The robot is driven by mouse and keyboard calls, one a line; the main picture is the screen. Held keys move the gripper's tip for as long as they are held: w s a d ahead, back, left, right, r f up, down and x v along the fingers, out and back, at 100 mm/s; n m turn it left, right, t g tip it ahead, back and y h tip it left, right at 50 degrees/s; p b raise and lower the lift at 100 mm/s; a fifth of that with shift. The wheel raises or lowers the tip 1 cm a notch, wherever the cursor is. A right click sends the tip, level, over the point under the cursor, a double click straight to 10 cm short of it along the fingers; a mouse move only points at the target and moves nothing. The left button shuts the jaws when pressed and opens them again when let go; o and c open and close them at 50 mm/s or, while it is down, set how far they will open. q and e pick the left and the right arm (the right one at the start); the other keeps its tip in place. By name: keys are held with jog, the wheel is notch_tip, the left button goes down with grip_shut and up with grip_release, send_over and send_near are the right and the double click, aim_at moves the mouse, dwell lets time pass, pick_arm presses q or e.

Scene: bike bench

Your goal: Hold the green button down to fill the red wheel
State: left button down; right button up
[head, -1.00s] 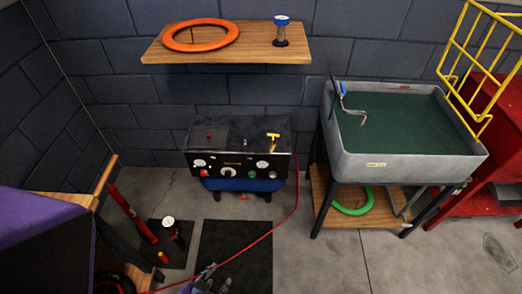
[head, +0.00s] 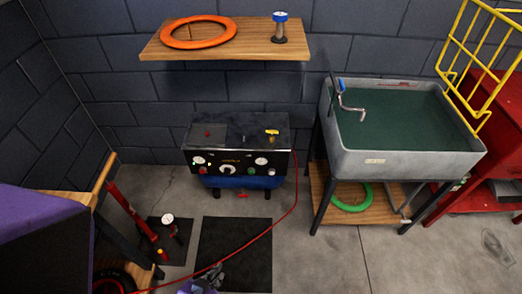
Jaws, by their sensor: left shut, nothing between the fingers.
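The compressor (head: 240,133) stands on the floor against the back wall, with gauges, a dark knob and small controls on its front panel. The red wheel (head: 113,281) is partly in view at the bottom left, a dark tyre with a red rim, mostly cut off. My left gripper (head: 216,272) is shut and empty at the bottom edge, over the dark mat, well short of the compressor. My right gripper is out of view.
A red hose (head: 262,238) runs from the compressor's right side across the mat (head: 235,246) toward the wheel. A red floor pump (head: 133,211) stands left. A grey sink (head: 400,160) stands right. A shelf (head: 220,52) overhangs the compressor. Floor before the compressor is mostly clear.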

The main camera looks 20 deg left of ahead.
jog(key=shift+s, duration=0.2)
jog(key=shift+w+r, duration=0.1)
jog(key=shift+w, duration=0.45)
